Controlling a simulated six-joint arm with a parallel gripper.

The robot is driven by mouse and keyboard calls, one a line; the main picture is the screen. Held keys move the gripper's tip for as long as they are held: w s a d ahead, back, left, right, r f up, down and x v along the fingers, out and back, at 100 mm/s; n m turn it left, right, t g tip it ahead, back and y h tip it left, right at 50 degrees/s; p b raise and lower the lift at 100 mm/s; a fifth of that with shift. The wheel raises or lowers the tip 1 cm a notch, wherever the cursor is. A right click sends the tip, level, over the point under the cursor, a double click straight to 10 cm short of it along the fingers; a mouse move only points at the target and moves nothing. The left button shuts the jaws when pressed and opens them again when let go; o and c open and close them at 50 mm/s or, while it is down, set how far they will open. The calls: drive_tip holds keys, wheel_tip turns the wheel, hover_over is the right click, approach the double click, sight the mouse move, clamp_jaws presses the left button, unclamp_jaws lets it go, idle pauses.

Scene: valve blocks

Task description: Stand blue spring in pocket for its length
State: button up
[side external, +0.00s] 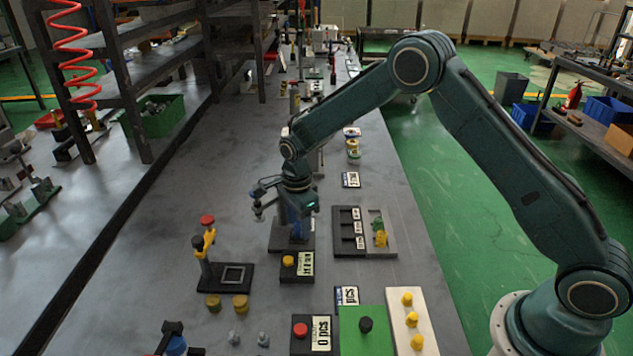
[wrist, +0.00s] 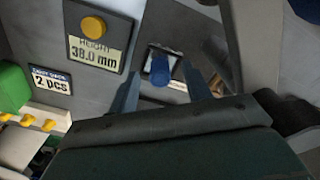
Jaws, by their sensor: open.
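The blue spring (wrist: 160,72) shows in the wrist view, between the two fingers of my gripper (wrist: 160,88), above or on a small pale-edged plate. My gripper is open, with a gap visible on both sides of the spring. In the side view my gripper (side external: 295,215) points down over the dark height gauge base, and the spring is hard to tell from the fingers there. The height display (wrist: 95,52) reads 38.0 mm.
A grey tray (side external: 388,250) with green and yellow parts adjoins the pocket tray. A stand with a red knob (side external: 207,220) is left of the gauge. A green plate (side external: 362,338), a white board with yellow pieces (side external: 424,335) and a red-button counter (side external: 311,336) lie in front.

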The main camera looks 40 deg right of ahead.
sight(299, 223)
clamp_jaws()
drive_tip(key=shift+r, duration=0.1)
wheel_tip(299, 223, up, 20)
idle(0.9)
idle(0.4)
